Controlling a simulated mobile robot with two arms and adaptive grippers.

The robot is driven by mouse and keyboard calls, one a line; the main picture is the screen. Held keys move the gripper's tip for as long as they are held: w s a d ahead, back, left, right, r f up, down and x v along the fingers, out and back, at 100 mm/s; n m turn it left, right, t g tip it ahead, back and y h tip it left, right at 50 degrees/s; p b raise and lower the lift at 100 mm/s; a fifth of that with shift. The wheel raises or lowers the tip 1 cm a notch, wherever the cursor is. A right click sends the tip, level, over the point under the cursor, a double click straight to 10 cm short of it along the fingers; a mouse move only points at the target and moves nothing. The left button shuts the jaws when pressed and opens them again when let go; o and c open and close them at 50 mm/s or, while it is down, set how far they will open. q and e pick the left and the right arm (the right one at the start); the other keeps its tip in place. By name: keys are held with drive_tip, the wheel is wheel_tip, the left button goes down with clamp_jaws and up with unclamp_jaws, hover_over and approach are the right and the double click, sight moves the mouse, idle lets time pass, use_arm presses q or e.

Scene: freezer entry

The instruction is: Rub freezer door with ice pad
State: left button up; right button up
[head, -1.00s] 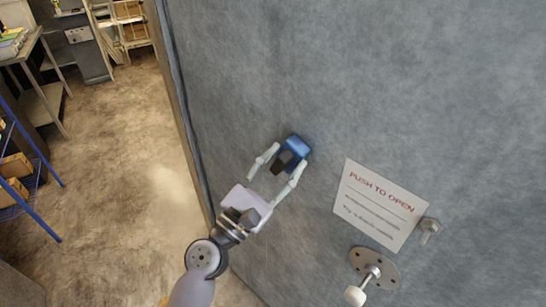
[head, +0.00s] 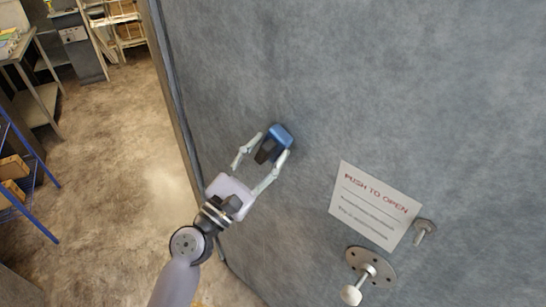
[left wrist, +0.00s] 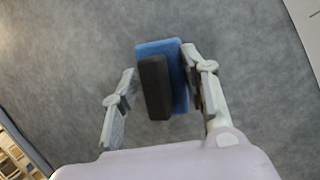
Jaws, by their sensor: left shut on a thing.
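The freezer door (head: 330,80) is a large grey mottled panel filling the middle and right of the head view; it also fills most of the left wrist view (left wrist: 70,60). The ice pad (head: 280,136) is a blue block with a dark handle. My left gripper (head: 263,146) is shut on its dark handle, with the blue side toward the door. In the left wrist view the pad (left wrist: 176,70) sits between the fingers, against or very close to the door; contact itself is hidden. My right gripper is not in view.
A "PUSH TO OPEN" sign (head: 374,205), a bolt (head: 424,231) and a round plate with a white-tipped knob (head: 368,270) stand out at the door's lower right. Left of the door edge lies open floor (head: 110,170), with a blue rack (head: 28,190) and shelving beyond.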

use_arm(q)
drive_tip(key=shift+w+a+b, duration=0.45)
drive_tip(key=shift+w+a, duration=0.65)
drive_tip(key=shift+a, duration=0.25)
drive_tip(key=shift+w+a+b, duration=0.4)
drive_tip(key=shift+w+a, duration=0.65)
drive_tip(key=shift+a, duration=0.3)
drive_tip(key=shift+w+a+b, duration=0.35)
drive_tip(key=shift+w+a, duration=0.05)
drive_tip(key=shift+a, duration=0.15)
drive_tip(key=shift+w+a, duration=0.6)
drive_tip(key=shift+a, duration=0.15)
drive_tip(key=shift+w+a+b, duration=0.55)
drive_tip(key=shift+a+b, duration=0.15)
drive_tip(key=shift+w+a, duration=0.45)
drive_tip(key=shift+a, duration=0.15)
drive_tip(key=shift+s, duration=0.1)
drive_tip(key=shift+s+a+b, duration=0.2)
drive_tip(key=shift+s+a, duration=0.7)
drive_tip(key=shift+s, duration=0.3)
drive_tip(key=shift+s+a+b, duration=0.2)
drive_tip(key=shift+s+a, duration=0.7)
drive_tip(key=shift+s, duration=0.25)
drive_tip(key=shift+a, duration=0.1)
